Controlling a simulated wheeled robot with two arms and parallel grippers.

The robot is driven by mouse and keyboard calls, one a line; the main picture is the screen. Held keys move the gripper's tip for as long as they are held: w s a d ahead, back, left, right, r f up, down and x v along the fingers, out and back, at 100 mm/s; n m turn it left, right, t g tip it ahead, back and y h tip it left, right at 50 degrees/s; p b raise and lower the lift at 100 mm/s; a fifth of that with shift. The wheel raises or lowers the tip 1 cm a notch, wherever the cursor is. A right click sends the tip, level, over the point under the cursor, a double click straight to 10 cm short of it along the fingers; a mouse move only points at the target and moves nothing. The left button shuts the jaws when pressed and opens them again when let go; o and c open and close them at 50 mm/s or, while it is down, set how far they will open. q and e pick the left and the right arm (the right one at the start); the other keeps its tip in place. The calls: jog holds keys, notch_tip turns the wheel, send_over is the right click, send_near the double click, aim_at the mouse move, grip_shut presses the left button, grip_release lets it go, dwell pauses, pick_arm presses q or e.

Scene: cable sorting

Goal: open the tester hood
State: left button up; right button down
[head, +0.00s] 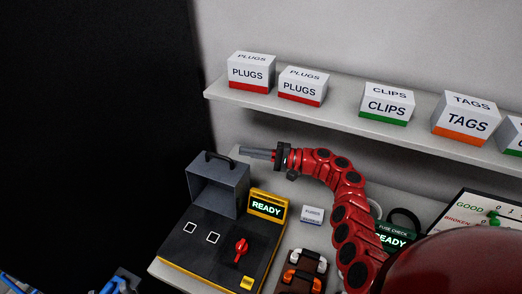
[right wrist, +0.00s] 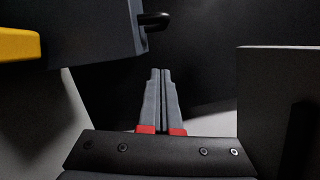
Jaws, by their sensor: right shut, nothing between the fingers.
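The tester (head: 205,240) is a dark box with yellow trim, two white squares, a red knob and a lit READY sign (head: 266,207). Its grey hood (head: 234,187) stands raised at the tester's back, its hollow side toward the front. A black handle (head: 217,155) is on top of the hood. My right gripper (head: 258,153) is shut and empty, to the right of the handle and apart from it. In the right wrist view its fingers (right wrist: 161,75) are together; a dark grey body (right wrist: 85,30) with a black stub (right wrist: 155,20) is at upper left. Blue and dark parts of my left arm show at the bottom left edge.
A wall shelf (head: 340,120) with boxes of plugs, clips and tags runs above my right arm.

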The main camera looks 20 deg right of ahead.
jog(key=a+p, duration=0.1)
jog(key=a+r+p, duration=0.1)
jog(key=a, duration=0.1)
jog(key=a+p, duration=0.2)
jog(key=shift+s+r, duration=0.2)
jog(key=shift+r, duration=0.05)
jog(key=shift+s+a, duration=0.25)
jog(key=shift+f, duration=0.1)
